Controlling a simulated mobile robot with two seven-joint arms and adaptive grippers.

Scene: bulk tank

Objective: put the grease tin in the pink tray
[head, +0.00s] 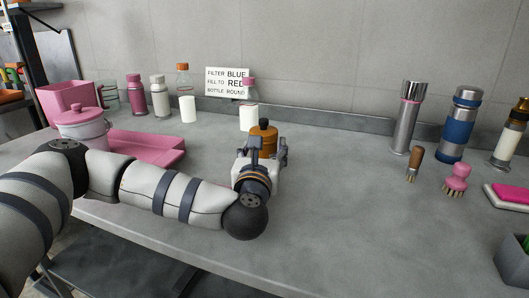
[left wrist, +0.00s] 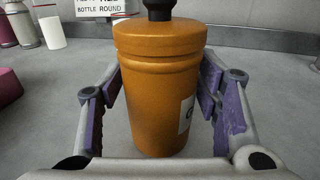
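The grease tin, an orange-brown cylinder with a black knob on top, stands upright on the grey worktop; I take it to be the orange canister (head: 264,136). In the left wrist view the tin (left wrist: 160,75) fills the middle, with part of a white label at its right side. My left gripper (head: 268,150) is open, its purple-padded fingers (left wrist: 165,105) on either side of the tin, with a gap at the left. The pink tray (head: 150,148) lies left of the tin, partly hidden by my arm and a pot. My right gripper is not in view.
A lidded pot (head: 82,130) and a pink bin (head: 68,97) stand at the left. Several bottles and white cups (head: 188,109) line the back by a sign (head: 227,82). Flasks (head: 405,118) and brushes (head: 456,180) stand right.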

